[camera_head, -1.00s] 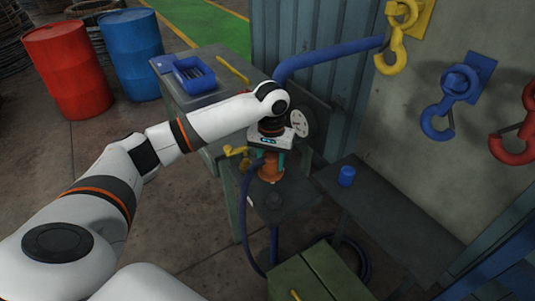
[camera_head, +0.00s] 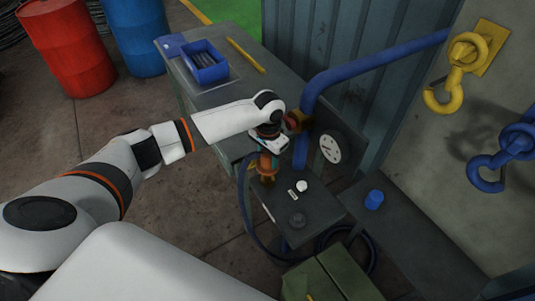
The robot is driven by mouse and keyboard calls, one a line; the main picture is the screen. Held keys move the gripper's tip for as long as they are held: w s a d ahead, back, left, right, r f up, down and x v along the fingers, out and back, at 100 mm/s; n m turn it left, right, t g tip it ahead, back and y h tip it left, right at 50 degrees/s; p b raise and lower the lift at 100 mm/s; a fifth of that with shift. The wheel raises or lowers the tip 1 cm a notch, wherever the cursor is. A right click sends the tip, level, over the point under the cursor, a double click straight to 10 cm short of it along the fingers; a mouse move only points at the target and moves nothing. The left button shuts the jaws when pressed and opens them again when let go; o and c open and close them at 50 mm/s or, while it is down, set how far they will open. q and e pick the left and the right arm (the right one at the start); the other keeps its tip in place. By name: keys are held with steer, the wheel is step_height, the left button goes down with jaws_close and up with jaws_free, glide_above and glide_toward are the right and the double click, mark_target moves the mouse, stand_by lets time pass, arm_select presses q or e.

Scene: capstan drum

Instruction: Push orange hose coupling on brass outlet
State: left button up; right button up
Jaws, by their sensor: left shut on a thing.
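My left gripper (camera_head: 268,156) comes in from the left and points down over the bench. It is shut on the orange hose coupling (camera_head: 266,168), which shows below the white wrist between teal fingers. A dark blue hose (camera_head: 243,195) hangs down on its left side. A reddish-brown fitting (camera_head: 298,121) shows just right of the wrist, beside the thick blue pipe. I cannot tell whether it is the brass outlet, or whether the coupling touches anything behind the wrist. My right gripper is not in view.
A white gauge dial (camera_head: 331,149) stands right of the gripper. The lower bench top (camera_head: 315,212) carries a white knob and a dark knob. A blue cup (camera_head: 374,200) stands on a dark bench. A thick blue pipe (camera_head: 345,72) runs behind. A blue bin (camera_head: 205,66) is at back left.

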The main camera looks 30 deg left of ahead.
mark_target(268, 170)
arm_select(q)
steer(key=shift+f+b, duration=0.6)
steer(key=shift+f, duration=0.3)
steer(key=shift+f+b, duration=0.35)
steer(key=shift+b, duration=0.25)
steer(key=shift+f+b, duration=0.3)
steer(key=shift+f, duration=1.5)
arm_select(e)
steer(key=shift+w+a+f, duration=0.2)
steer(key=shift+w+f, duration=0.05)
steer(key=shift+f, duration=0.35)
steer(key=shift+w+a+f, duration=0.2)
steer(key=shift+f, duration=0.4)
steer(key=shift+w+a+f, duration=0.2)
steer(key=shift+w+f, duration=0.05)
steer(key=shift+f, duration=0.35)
arm_select(q)
steer(key=shift+f, duration=0.35)
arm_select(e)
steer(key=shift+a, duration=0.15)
arm_select(q)
steer(key=o, duration=1.2)
